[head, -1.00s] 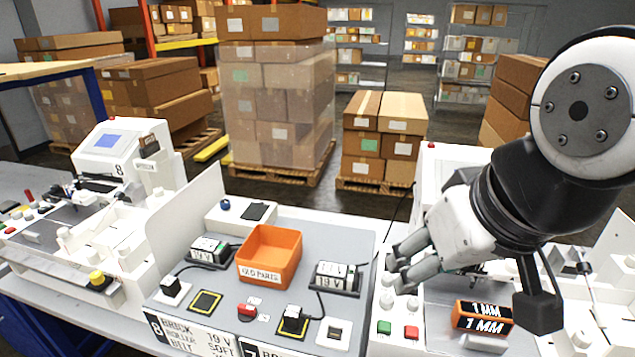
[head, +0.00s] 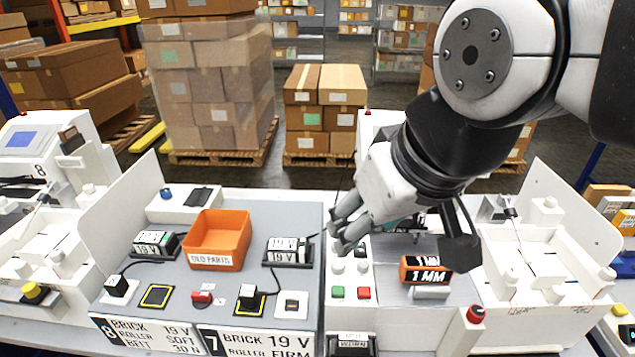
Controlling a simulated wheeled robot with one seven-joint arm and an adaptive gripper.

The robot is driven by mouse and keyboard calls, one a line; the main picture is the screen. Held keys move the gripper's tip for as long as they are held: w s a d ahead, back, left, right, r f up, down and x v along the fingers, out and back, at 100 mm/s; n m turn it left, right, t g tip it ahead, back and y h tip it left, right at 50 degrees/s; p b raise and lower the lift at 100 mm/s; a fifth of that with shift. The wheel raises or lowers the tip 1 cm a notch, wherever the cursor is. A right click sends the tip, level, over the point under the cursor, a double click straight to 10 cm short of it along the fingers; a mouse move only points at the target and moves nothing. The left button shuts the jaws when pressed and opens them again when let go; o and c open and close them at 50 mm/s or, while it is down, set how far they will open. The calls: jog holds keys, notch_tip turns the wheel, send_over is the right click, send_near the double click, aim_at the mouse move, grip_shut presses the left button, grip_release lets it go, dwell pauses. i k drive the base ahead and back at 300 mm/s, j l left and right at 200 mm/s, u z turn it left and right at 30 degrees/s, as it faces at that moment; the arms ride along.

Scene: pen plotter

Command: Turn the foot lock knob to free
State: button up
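My gripper (head: 338,236) reaches in from the upper right, at the left edge of the plotter station on the right. Its grey fingers hang just above and behind a group of small white knobs (head: 338,267) on the control strip. I cannot tell whether the fingers touch any knob or how wide the gap between them is. I see nothing held. The frame does not show which knob is the foot lock knob, and my gripper and arm hide part of the station behind them.
A green button (head: 337,292) and a red button (head: 364,292) sit before the white knobs. An orange "OLD PARTS" bin (head: 217,240) sits on the grey board (head: 225,277) at left. A white plotter is at far left.

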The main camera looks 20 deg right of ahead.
aim_at(475, 314)
jog(key=z, duration=1.2)
jog(key=k+l+u, duration=0.2)
jog(key=l+u, duration=0.15)
jog(key=k, duration=0.3)
